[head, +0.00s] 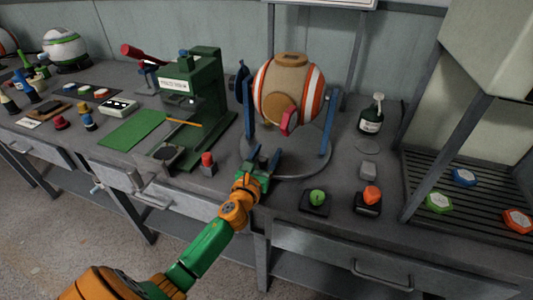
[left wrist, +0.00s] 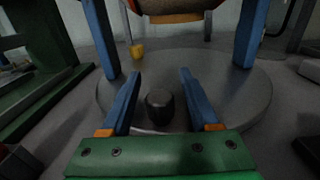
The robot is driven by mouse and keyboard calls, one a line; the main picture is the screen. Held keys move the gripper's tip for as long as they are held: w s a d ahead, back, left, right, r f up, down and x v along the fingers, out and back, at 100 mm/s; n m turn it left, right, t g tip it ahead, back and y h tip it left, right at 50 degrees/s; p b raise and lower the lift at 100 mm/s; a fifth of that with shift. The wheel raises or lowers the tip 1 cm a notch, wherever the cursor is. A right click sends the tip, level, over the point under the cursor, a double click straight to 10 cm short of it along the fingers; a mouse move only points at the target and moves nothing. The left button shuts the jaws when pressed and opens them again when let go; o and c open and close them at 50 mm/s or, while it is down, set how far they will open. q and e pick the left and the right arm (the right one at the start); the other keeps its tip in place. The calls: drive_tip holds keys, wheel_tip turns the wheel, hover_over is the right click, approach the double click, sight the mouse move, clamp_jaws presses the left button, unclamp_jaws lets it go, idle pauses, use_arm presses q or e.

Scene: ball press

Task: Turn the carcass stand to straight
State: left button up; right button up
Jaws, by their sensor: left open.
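The carcass stand has a round grey turntable (head: 300,168) and two blue uprights (head: 329,125). It carries an orange, white and tan striped ball-shaped carcass (head: 283,88) with a pink-red part low on its front. In the left wrist view the turntable (left wrist: 225,110) shows with a short dark knob (left wrist: 160,105) near its front edge. My left gripper (head: 264,157), green with blue fingers, is open at the turntable's front left. In the left wrist view its fingers (left wrist: 157,85) lie on either side of the knob, apart from it. My right gripper is not in view.
A green press (head: 206,90) stands left of the stand, with a red-topped block (head: 208,163) near the bench's front edge.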

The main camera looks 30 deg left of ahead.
use_arm(q)
clamp_jaws()
idle(0.5)
idle(0.8)
